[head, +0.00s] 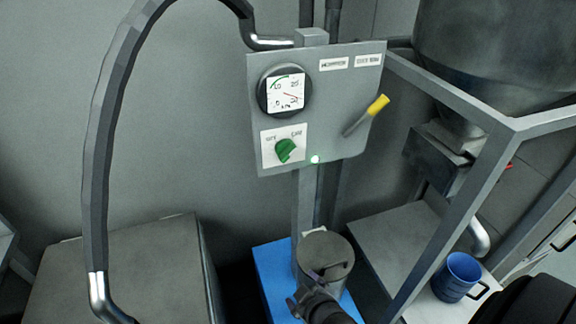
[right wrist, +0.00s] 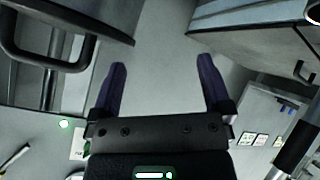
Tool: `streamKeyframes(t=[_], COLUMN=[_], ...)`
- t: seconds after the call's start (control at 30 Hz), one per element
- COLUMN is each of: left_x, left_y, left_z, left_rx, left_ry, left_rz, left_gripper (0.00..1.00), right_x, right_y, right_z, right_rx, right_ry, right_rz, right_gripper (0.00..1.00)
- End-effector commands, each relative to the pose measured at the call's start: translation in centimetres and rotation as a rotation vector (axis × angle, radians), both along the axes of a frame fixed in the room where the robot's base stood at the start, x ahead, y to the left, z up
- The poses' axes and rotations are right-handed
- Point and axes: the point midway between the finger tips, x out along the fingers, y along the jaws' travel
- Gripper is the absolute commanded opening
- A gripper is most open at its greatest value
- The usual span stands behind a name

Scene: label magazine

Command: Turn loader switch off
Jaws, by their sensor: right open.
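The lamp also shows there (right wrist: 64,124). My left gripper is not in view.
The panel carries a round gauge (head: 285,92) and a yellow-tipped lever (head: 376,106). A grey metal frame (head: 450,190) and a blue mug (head: 456,277) are at right. A grey canister (head: 326,256) stands below. A thick dark hose (head: 96,150) arches at left.

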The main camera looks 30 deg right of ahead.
Motion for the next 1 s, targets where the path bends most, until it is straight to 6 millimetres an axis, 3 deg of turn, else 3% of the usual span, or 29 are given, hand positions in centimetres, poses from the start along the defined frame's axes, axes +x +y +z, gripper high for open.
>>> streamKeyframes(t=[0.1, 0.2, 0.3, 0.33, 0.47, 0.8, 1.0], left_x=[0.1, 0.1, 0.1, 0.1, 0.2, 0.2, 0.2], left_y=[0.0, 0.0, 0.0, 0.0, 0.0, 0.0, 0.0], left_z=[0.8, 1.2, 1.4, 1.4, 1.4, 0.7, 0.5], left_rx=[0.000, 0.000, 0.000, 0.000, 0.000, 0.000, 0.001], left_ry=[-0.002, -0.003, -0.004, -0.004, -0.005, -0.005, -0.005], left_rz=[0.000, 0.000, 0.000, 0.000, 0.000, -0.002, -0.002], left_gripper=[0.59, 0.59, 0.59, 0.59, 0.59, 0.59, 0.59], right_x=[4.2, 6.1, 6.4, 6.4, 7.2, 14.4, 15.9], right_y=[-1.7, -3.0, -3.7, -3.8, -4.1, -5.9, -6.2], right_z=[9.1, 17.5, 22.9, 23.8, 25.2, 24.9, 24.9], right_rx=[-0.110, -0.223, -0.301, -0.316, -0.338, -0.335, -0.332], right_ry=[-0.226, -0.423, -0.543, -0.563, -0.597, -0.592, -0.591], right_rz=[0.010, 0.005, -0.004, -0.006, -0.008, -0.008, -0.008], right_gripper=[1.00, 1.00, 1.00, 1.00, 1.00, 1.00, 1.00])
